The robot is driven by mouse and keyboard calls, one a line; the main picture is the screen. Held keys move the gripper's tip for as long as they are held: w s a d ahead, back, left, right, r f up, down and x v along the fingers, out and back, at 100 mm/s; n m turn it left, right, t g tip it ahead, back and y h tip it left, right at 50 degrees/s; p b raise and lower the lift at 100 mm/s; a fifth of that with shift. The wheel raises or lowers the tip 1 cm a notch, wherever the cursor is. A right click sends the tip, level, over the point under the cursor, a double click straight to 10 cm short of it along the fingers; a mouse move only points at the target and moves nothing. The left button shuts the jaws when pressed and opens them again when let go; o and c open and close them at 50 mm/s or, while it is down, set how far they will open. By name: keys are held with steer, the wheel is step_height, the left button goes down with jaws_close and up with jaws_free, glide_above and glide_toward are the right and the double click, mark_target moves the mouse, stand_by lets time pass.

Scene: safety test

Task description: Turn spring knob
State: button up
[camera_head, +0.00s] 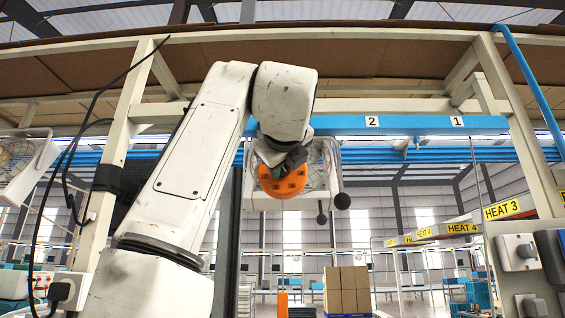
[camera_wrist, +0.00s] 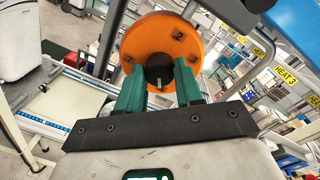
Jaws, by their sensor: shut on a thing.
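The spring knob is a small black knob (camera_wrist: 158,72) at the centre of a round orange plate (camera_wrist: 150,38). A pale mark shows on the knob's near face. In the head view, the orange plate (camera_head: 283,184) hangs below the blue beam, with my gripper (camera_head: 285,160) in front of its upper part. The knob itself is hidden there.
The blue beam (camera_head: 400,125) runs just above. A pale post (camera_head: 525,130) and wall sockets (camera_head: 518,250) stand at the right. Cardboard boxes (camera_head: 347,290) are far behind.

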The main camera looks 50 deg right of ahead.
steer(key=o, duration=1)
steer(key=shift+f, duration=0.1)
steer(key=shift+o, duration=0.2)
steer(key=shift+a, duration=0.1)
steer(key=b+v, duration=0.3)
steer(key=v, duration=0.7)
steer(key=shift+s+a, duration=0.25)
steer(key=shift+a, duration=0.05)
